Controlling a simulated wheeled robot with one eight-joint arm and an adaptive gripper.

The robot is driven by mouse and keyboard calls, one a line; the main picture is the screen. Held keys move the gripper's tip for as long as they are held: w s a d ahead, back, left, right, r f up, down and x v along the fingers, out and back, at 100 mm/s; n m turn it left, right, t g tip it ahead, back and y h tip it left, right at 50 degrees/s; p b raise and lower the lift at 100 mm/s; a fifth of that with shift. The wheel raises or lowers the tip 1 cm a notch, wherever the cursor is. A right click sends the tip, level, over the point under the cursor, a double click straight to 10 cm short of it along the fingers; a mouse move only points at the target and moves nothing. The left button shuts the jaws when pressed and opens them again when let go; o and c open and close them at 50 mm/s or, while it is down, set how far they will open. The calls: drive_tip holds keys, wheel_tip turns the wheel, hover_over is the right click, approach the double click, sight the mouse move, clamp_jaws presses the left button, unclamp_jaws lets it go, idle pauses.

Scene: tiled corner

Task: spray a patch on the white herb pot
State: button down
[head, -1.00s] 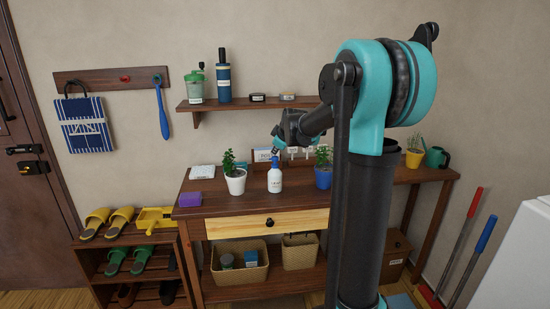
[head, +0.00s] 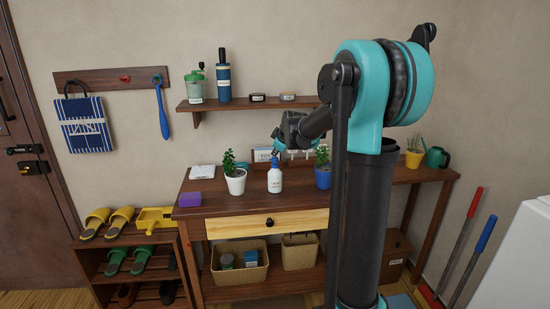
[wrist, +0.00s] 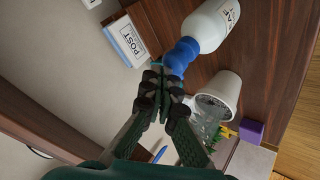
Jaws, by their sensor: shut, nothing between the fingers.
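The white herb pot (head: 236,184) with a leafy green plant (head: 229,162) stands upright on the wooden bench. In the wrist view the same pot (wrist: 226,86) is seen partly behind my fingers. A white spray bottle (head: 275,182) with a blue head stands upright just right of it. The wrist view shows the bottle (wrist: 215,25) and its blue head (wrist: 183,54) right by my fingertips. My gripper (wrist: 164,85) is shut and empty, close above the bottle's head. I cannot tell whether the fingertips touch it.
A blue pot (head: 323,178) with a plant stands right of the bottle. A purple block (head: 190,199) lies at the bench's left. A white sign box reading POST (wrist: 127,40) stands behind the bottle. A wall shelf (head: 250,104) with bottles and jars hangs above.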

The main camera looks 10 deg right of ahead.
sight(276, 158)
idle(0.3)
drive_tip(key=shift+r, duration=0.45)
drive_tip(key=shift+r, duration=0.1)
drive_tip(key=shift+r, duration=2.95)
drive_tip(key=s+d+f+m+g, duration=0.1)
drive_tip(key=s+f+m, duration=0.2)
drive_tip(key=s+f, duration=0.6)
drive_tip(key=s+d+f+m+g+h, duration=0.1)
drive_tip(key=s+f+m, duration=0.3)
drive_tip(key=s, duration=1.4)
drive_tip(key=s+d+f+m+g+h, duration=0.1)
drive_tip(key=s+f+m, duration=0.3)
drive_tip(key=s+f, duration=0.9)
drive_tip(key=shift+s+d+f+g, duration=0.3)
drive_tip(key=shift+s+d+g, duration=0.2)
drive_tip(key=shift+g, duration=0.4)
